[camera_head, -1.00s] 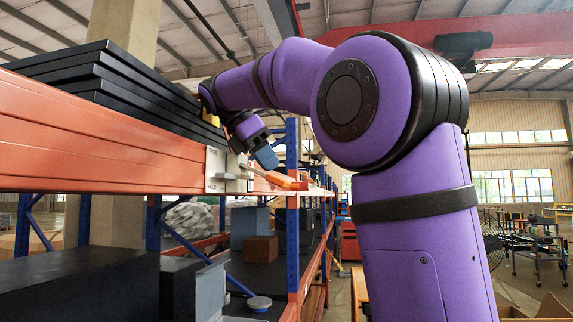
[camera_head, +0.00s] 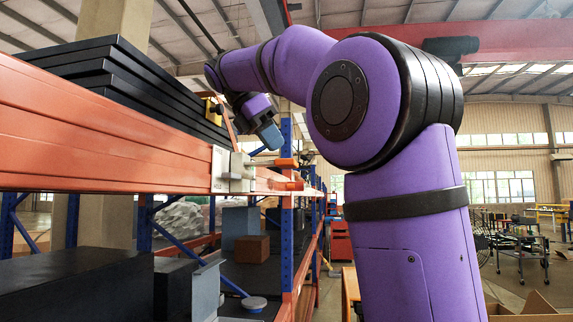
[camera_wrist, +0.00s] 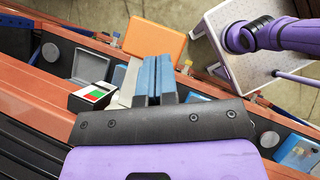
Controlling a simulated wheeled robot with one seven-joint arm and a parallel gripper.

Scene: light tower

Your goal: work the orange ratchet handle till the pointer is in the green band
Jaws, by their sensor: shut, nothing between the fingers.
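The orange ratchet handle (camera_head: 284,163) juts right from a pale grey mechanism (camera_head: 242,173) on the shelf beam's face. In the wrist view the orange handle (camera_wrist: 157,42) shows beyond my fingertips, with a grey lever at its near end. My gripper (camera_head: 270,137) is shut and empty, with blue fingertips just above the handle in the head view. The fingers (camera_wrist: 155,70) point toward the handle; I cannot tell whether they touch it. A small box with a red and green face (camera_wrist: 97,93) sits left of the fingers. Its pointer cannot be made out.
The orange shelf beam (camera_head: 100,135) runs along the left, with stacked black panels (camera_head: 120,85) above. A blue rack post (camera_head: 287,215) stands behind the handle. Boxes, including a brown one (camera_head: 251,249), fill the shelf below. The aisle right of the rack has open floor.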

